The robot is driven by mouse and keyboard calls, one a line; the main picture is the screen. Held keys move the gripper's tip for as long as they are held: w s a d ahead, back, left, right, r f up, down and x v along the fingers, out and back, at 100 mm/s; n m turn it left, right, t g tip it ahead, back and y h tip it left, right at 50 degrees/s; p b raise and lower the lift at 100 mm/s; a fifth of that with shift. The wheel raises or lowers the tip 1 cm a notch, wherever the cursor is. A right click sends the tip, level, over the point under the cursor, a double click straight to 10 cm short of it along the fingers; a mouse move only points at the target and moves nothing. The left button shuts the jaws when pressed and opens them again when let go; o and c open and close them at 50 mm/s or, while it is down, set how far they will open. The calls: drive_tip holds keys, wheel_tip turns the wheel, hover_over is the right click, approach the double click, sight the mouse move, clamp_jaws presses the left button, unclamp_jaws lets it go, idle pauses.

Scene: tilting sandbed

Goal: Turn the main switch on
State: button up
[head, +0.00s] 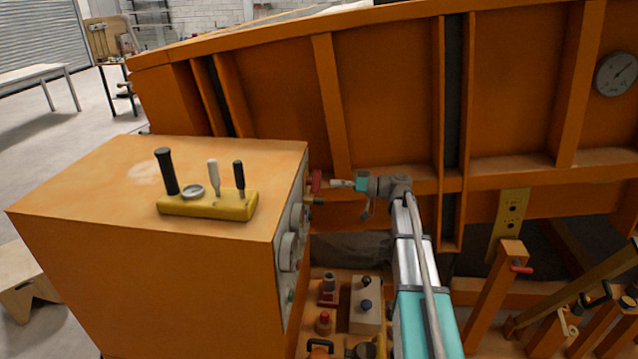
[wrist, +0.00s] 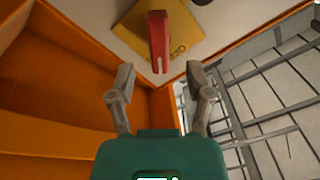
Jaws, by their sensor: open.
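The main switch shows as a red handle (wrist: 159,38) on a yellow plate (wrist: 183,30) at the top of the wrist view. In the head view, the red handle (head: 316,181) sticks out from the right side panel of the orange cabinet. My gripper (wrist: 159,74) is open and empty, with its two fingers spread. The handle's end lies between and just beyond the fingertips in the picture; I see no contact. In the head view my gripper (head: 338,184) points left at the handle, a short gap away.
The orange cabinet (head: 150,270) carries a yellow block with levers (head: 205,205). Below the handle are dials (head: 292,240) on the panel. The large orange sandbed (head: 390,90) stands close behind my arm. Knobs and buttons (head: 365,305) sit low to the right.

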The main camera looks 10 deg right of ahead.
sight(318, 182)
drive_tip(key=shift+x, duration=2.9)
clamp_jaws()
drive_tip(key=shift+d, duration=0.25)
drive_tip(key=shift+a, duration=0.1)
